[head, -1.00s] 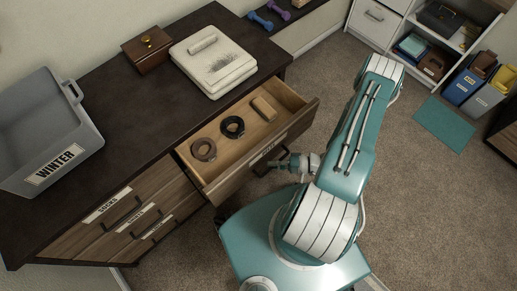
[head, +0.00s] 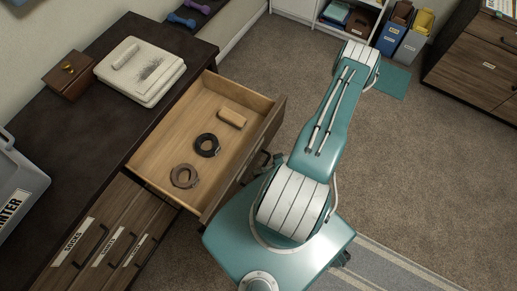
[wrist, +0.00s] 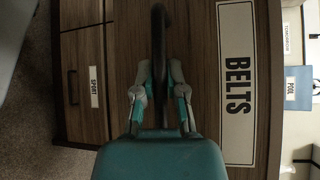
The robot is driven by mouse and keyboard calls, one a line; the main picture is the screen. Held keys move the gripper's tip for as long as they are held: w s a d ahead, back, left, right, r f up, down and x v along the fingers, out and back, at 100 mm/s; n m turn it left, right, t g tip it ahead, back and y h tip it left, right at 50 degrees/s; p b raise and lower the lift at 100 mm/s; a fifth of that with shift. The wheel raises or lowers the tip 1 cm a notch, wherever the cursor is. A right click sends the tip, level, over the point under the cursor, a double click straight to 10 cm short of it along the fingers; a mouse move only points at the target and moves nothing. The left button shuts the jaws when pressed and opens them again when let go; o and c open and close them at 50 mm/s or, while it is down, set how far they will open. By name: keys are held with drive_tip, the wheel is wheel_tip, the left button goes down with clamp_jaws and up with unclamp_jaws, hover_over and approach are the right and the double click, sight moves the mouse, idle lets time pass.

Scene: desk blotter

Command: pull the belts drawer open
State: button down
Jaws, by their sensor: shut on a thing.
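The belts drawer (head: 168,152) stands well out of the dresser in the head view, its light wooden inside showing. Its front carries a BELTS label (wrist: 237,85), which reads sideways in the wrist view. My gripper (wrist: 160,88) is shut on the drawer's dark bar handle (wrist: 158,22), with one finger on each side of the bar. In the head view my arm hides most of the gripper. A coiled brown belt (head: 184,176), a coiled black belt (head: 207,145) and a tan block (head: 232,117) lie inside the drawer.
A grey bin labelled WINTER (head: 18,185) is at the left. Shut drawers (head: 105,235) lie below. Carpet (head: 420,170) is clear to the right; another dresser (head: 480,65) stands at upper right.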

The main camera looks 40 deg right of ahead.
drive_tip(key=shift+f, duration=0.15)
drive_tip(key=c, duration=0.7)
unclamp_jaws()
drive_tip(key=v, duration=1.2)
